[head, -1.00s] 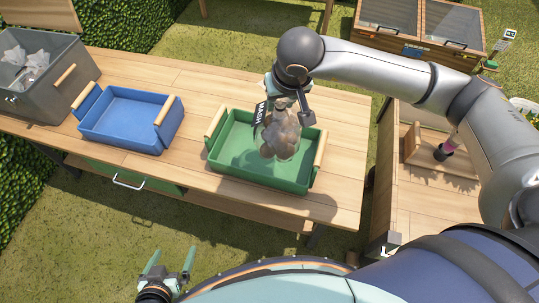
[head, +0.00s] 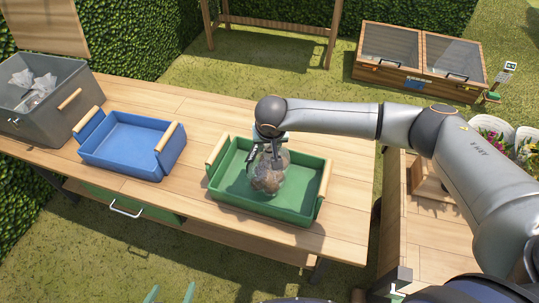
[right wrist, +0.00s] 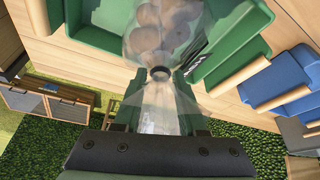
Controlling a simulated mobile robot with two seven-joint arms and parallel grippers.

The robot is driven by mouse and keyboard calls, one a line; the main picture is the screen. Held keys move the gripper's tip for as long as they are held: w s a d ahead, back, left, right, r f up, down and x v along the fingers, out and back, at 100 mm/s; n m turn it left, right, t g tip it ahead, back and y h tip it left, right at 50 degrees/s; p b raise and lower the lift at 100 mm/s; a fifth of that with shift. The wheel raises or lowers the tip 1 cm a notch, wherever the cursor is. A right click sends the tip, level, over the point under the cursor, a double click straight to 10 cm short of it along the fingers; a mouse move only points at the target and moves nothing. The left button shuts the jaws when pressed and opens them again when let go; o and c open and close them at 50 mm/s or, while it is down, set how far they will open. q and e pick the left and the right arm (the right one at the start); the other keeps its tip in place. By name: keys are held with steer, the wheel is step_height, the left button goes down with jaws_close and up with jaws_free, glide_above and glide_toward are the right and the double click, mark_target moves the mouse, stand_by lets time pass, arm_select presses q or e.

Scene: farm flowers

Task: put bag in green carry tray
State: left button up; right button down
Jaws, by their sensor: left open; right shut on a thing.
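A clear bag of brown round items (head: 268,181) hangs from my right gripper (head: 273,148), which is shut on its gathered neck. In the head view the bag is within the outline of the green carry tray (head: 225,190), low between its wooden handles; whether it touches the floor is unclear. In the right wrist view the bag (right wrist: 160,38) is pinched between the fingers of my right gripper (right wrist: 160,100), with the green tray (right wrist: 240,50) around it. My left gripper (head: 171,294) shows only its open, empty fingertips at the bottom edge of the head view.
A blue tray (head: 125,145) stands on the wooden table (head: 240,118) left of the green tray. A grey bin (head: 45,105) holding clear bags is at the far left. Bare tabletop lies between the trays. A second wooden bench (head: 430,240) is at the right.

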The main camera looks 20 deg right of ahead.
mark_target(269, 155)
steer(key=shift+w+f, duration=0.1)
steer(key=shift+f, duration=1.6)
steer(key=shift+f, duration=0.25)
steer(key=shift+c, duration=2.3)
jaws_free()
